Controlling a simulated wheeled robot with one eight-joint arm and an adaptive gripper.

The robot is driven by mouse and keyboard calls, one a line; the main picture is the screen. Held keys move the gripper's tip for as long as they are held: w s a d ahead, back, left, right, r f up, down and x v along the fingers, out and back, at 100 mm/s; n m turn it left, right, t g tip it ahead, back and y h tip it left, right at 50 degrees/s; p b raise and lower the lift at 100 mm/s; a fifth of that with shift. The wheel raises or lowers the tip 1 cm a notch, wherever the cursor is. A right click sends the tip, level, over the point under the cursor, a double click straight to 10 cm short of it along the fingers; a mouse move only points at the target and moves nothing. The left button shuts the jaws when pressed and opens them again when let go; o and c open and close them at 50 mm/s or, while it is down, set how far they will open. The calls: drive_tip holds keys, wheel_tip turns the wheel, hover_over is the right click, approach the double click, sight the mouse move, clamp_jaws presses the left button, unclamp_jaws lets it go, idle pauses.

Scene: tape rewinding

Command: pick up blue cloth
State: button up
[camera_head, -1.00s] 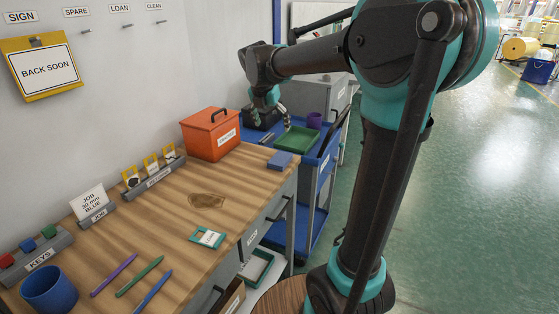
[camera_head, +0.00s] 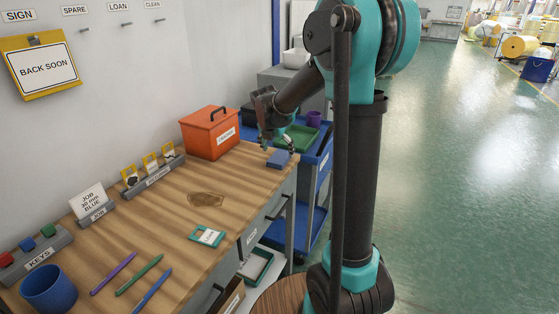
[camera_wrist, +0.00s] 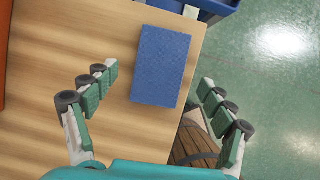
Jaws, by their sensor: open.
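The blue cloth (camera_head: 279,158) is a flat folded rectangle at the far right corner of the wooden bench, near its edge. In the wrist view the blue cloth (camera_wrist: 161,66) lies ahead of and between the spread fingers. My gripper (camera_head: 277,146) is above the bench right beside the cloth, pointing down. In the wrist view my gripper (camera_wrist: 158,88) is open and empty, with one finger over the wood and the other over the bench edge. I cannot tell how high the fingertips are above the cloth.
An orange box (camera_head: 211,133) stands left of the cloth on the bench (camera_head: 165,225). Behind is a blue cart with a green tray (camera_head: 298,138) and a purple cup (camera_head: 314,119). A teal-edged card (camera_head: 207,236) and several pens lie nearer. The bench around the cloth is clear.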

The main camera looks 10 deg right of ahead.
sight(279, 157)
drive_tip(key=shift+x, duration=1.5)
drive_tip(key=shift+s, duration=0.1)
drive_tip(key=c, duration=1.2)
